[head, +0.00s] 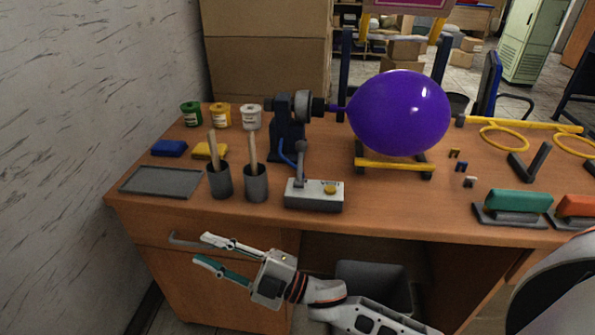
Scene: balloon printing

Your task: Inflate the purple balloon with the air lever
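The purple balloon (402,113) is large and round. Its neck points left and meets the nozzle of the dark blue pump stand (289,126). The air lever (299,168) stands roughly upright on a grey control box (314,200) with a yellow button, near the table's front edge. A blue hose runs between the stand and the box. My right gripper (205,250) is open and empty, in front of the table and below its top, to the left of the control box. It touches neither the lever nor the balloon. My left gripper is out of view.
A yellow-barred rack (394,166) stands under the balloon. Two dark cups (256,184) with wooden handles stand left of the control box, beside a grey tray (160,181). Paint jars (220,115) are behind. Green (518,201) and orange stamps sit at right. A drawer handle is near my gripper.

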